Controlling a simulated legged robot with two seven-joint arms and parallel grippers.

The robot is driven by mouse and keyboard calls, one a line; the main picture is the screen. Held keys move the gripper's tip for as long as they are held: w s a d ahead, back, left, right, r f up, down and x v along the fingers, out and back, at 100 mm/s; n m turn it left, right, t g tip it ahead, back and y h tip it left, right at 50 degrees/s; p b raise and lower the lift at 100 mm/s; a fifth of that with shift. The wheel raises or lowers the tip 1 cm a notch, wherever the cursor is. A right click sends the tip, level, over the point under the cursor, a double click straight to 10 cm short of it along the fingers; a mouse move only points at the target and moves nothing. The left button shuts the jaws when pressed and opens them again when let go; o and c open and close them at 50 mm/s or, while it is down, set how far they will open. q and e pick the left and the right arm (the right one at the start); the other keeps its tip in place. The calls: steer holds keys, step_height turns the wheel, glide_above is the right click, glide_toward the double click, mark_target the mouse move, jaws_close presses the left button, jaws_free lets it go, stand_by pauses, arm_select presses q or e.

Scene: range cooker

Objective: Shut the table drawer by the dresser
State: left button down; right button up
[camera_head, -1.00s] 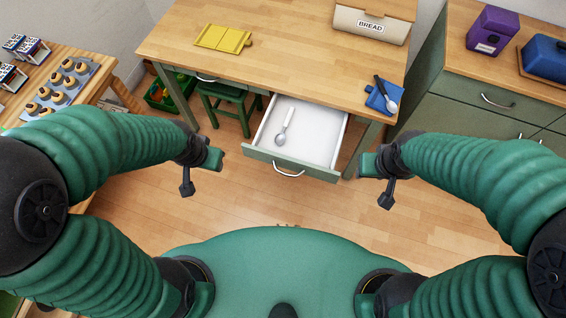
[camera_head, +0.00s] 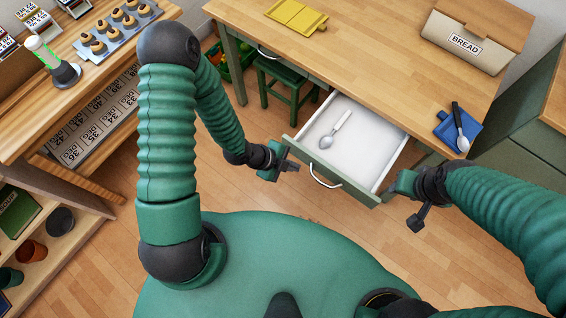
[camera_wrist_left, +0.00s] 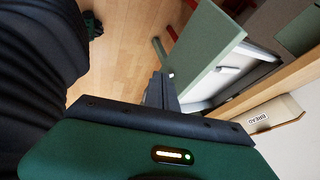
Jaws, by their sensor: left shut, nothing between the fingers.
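The table drawer (camera_head: 333,180) stands pulled out from the wooden-topped table (camera_head: 380,60). It has a green front, a curved metal handle (camera_head: 324,178) and a white inside holding a spoon (camera_head: 335,130). My left gripper (camera_head: 291,166) is shut and empty, just left of the drawer front's left end. In the left wrist view its fingers (camera_wrist_left: 162,86) appear close to the green drawer front (camera_wrist_left: 208,48); I cannot tell whether they touch. My right gripper (camera_head: 418,217) hangs right of the drawer front, apart from it; its jaw state is unclear.
A green stool (camera_head: 288,85) stands under the table, left of the drawer. A bread box (camera_head: 462,40), a yellow board (camera_head: 296,15) and a blue item with a spoon (camera_head: 458,130) lie on top. The green dresser (camera_head: 520,165) is at right. Floor before the drawer is clear.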

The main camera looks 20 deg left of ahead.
mark_target(309, 161)
arm_select(q)
steer(key=w, duration=0.1)
steer(key=w+d, duration=0.1)
steer(key=w, duration=0.1)
steer(key=shift+w+f+p, duration=0.1)
steer(key=shift+w+p, duration=0.1)
steer(key=shift+p, duration=0.15)
steer(key=shift+w+d+f, duration=0.1)
steer(key=shift+w, duration=0.05)
arm_select(e)
steer(key=shift+s+a+r, duration=0.2)
steer(key=shift+a+r, duration=0.05)
steer(key=shift+r, duration=0.1)
arm_select(q)
steer(key=shift+d, duration=0.1)
arm_select(e)
steer(key=shift+d, duration=0.1)
